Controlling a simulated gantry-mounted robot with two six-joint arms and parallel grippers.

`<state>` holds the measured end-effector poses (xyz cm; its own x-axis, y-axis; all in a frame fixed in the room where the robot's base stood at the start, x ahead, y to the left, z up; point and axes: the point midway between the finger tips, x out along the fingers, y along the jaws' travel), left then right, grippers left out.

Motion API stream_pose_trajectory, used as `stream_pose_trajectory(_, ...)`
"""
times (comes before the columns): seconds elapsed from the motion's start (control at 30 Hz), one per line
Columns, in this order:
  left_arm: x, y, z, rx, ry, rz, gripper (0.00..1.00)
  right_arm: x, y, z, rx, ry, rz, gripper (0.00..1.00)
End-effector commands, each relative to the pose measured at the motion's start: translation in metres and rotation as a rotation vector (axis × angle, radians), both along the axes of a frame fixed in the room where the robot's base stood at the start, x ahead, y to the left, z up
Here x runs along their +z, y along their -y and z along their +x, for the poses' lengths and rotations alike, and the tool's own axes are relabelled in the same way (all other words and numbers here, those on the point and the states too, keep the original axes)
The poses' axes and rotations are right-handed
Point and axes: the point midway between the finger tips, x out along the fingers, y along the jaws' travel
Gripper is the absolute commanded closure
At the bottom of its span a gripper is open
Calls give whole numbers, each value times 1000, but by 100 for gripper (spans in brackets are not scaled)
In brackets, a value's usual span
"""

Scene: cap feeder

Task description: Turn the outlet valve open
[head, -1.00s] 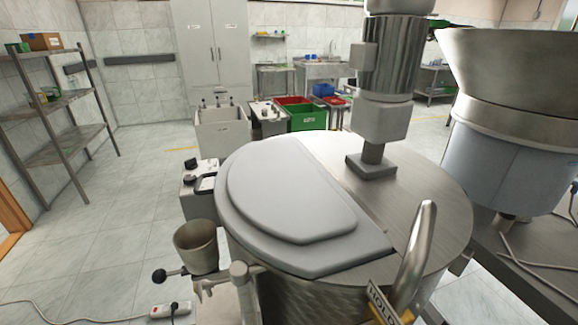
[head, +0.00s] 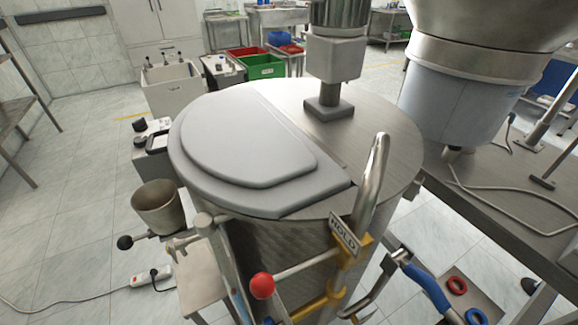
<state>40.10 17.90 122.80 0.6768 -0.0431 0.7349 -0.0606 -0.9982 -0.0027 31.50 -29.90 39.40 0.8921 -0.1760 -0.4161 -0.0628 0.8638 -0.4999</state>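A large steel tank (head: 395,150) with a grey half lid (head: 245,145) fills the middle of the head view. At its front, a rod with a red ball knob (head: 262,286) runs to a yellow bracket (head: 352,250) below a curved steel pipe (head: 375,180). A HOLD tag (head: 343,235) hangs by that bracket. A lever with a black ball knob (head: 125,242) sticks out beside a metal cup (head: 157,207) at the tank's left. A blue-handled part (head: 428,288) is at the lower right. I cannot tell which of these is the outlet valve. Neither gripper shows.
A steel bench (head: 520,215) and a large hopper (head: 480,90) stand close on the right. Red (head: 456,285) and blue (head: 476,316) rings lie at the lower right. A power strip (head: 151,277) with a cable lies on the floor at left. Open floor lies further left.

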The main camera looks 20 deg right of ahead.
Motion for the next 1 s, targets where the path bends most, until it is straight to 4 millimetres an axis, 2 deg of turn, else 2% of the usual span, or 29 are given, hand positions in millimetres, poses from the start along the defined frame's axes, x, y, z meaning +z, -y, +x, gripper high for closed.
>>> stream_pose_trajectory(0.63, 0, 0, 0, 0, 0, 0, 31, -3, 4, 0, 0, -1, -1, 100)
stream_pose_trajectory(1.0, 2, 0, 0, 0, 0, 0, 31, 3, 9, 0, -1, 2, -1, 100)
